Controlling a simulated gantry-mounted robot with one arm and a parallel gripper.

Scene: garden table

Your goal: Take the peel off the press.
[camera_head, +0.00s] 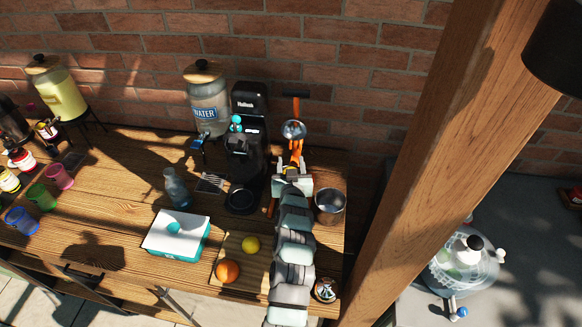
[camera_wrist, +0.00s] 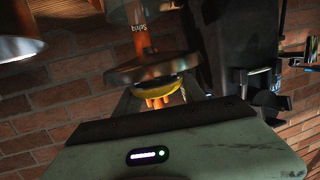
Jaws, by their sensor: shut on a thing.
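The press (camera_head: 293,129) stands at the back right of the table, against the brick wall, with a round metal head and an orange lever. In the wrist view its metal disc (camera_wrist: 150,66) fills the upper middle. A yellow peel (camera_wrist: 152,91) shows just under the disc, very close to it; I cannot tell whether they touch. My gripper (camera_wrist: 158,103) has orange fingertips, shut on the peel's near edge. In the head view my gripper (camera_head: 294,164) is just below the press head, and the peel cannot be made out there.
A metal cup (camera_head: 329,206) stands right of my arm. The black machine (camera_head: 245,150) and water dispenser (camera_head: 208,100) stand to the left. A cutting board (camera_head: 232,245) holds an orange (camera_head: 227,271) and a lemon (camera_head: 251,244). A wooden post rises at the right.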

